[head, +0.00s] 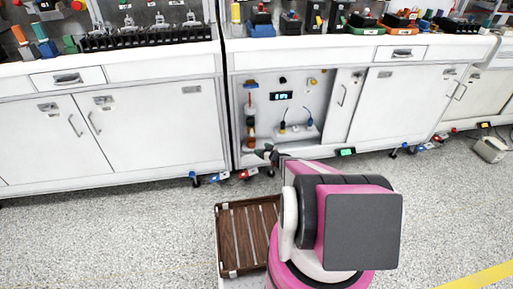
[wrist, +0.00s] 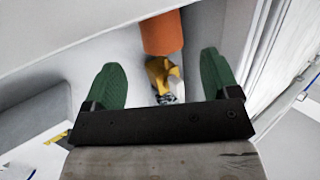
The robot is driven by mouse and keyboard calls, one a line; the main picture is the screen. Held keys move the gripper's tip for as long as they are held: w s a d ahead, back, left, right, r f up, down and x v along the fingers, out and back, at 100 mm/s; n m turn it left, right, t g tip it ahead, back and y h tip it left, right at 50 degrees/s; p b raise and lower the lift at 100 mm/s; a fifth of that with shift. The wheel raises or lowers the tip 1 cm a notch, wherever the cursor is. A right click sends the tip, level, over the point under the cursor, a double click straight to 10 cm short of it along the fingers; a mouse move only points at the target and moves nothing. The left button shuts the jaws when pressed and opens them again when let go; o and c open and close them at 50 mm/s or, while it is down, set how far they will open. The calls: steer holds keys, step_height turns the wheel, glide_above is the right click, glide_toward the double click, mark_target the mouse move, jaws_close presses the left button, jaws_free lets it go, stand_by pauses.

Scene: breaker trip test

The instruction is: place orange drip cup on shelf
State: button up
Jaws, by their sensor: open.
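An orange cylinder (wrist: 162,32), which looks like the orange drip cup, shows at the top middle of the wrist view. A yellow-brass fitting (wrist: 160,74) with a metal end sits just below it in the picture; I cannot tell whether they touch. My gripper (wrist: 159,62) is open, its two green fingers apart on either side of the fitting, with nothing held. In the head view my gripper (head: 264,153) is small and dark, at the lower left of the open cabinet bay (head: 300,105), near the foot of an upright column of parts (head: 250,110). The cup is not clear there.
A pale bay wall stands close to the right finger in the wrist view. Closed white cabinets (head: 50,140) flank the bay. The bay holds a small display (head: 282,95) and a socket strip (head: 296,131). A brown slatted tray (head: 232,241) is beside my arm. Speckled floor lies clear at left.

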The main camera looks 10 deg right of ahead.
steer(key=s+a+r+g, duration=0.5)
steer(key=s+r, duration=0.3)
steer(key=s+a+r+g, duration=0.5)
steer(key=s+r, duration=0.3)
steer(key=s+d+r+m+g+h, duration=0.1)
steer(key=s+d+r+m+h, duration=0.1)
steer(key=s+r, duration=0.4)
steer(key=s+d+r+m+g+h, duration=0.2)
steer(key=s+d+r+m+h, duration=0.1)
steer(key=s+r+h, duration=0.3)
steer(key=s+m, duration=0.1)
steer(key=s, duration=0.1)
steer(key=shift+s+r+m+g+h, duration=0.3)
steer(key=shift+m+h, duration=0.1)
